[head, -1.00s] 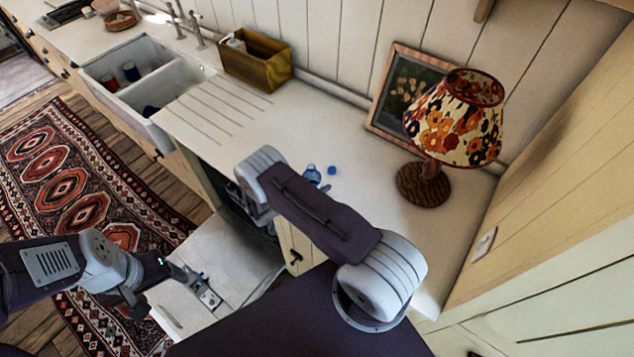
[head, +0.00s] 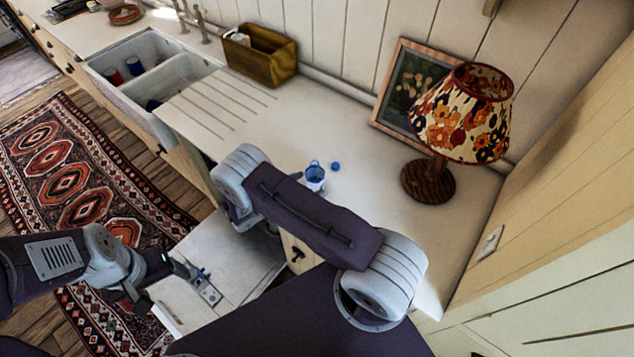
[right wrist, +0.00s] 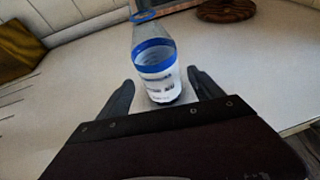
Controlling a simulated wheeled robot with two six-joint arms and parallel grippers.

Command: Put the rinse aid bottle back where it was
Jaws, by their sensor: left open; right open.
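The rinse aid bottle (head: 315,180), clear with a blue rim and a blue-and-white label, stands on the pale countertop. In the head view, my right arm hides part of it. In the right wrist view the bottle (right wrist: 157,72) is upright with its blue-ringed mouth at the top. My right gripper (right wrist: 160,94) is open, a finger to each side of the bottle with gaps visible. A small blue cap-like piece (head: 335,166) lies on the counter beside the bottle. My left gripper (head: 164,286) is open and empty near the lowered dishwasher door (head: 240,258).
A lamp (head: 428,182) and a framed picture (head: 407,92) stand at the back right. A wooden box (head: 260,60) is by the sink (head: 145,72), which holds several cups. The counter between the drainer grooves and the lamp is mostly clear.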

